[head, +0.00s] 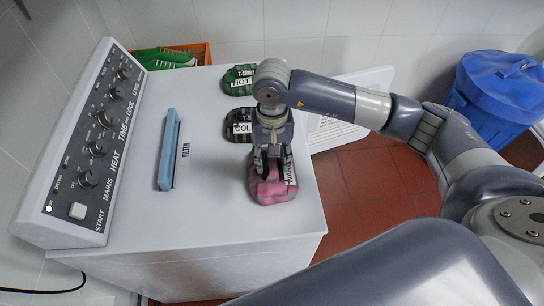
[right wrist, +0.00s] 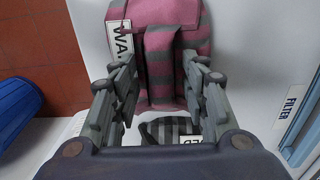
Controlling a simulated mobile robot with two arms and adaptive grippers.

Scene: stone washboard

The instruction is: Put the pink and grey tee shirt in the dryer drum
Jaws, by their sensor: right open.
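The pink and grey tee shirt (head: 268,190) lies folded on top of the white dryer (head: 222,225), near its right edge, with a label starting "WA". My right gripper (head: 272,168) points down over this shirt. In the right wrist view the gripper (right wrist: 160,78) is open, its fingers on either side of a raised striped fold of the shirt (right wrist: 195,22). I cannot tell whether the fingers touch the cloth. The dryer's white door (head: 330,138) stands open on the right side. The drum inside is hidden. My left gripper is not in view.
A blue filter (head: 168,150) and the control panel (head: 85,135) are at left. An orange crate (head: 203,50) and blue bin (head: 500,95) stand beyond.

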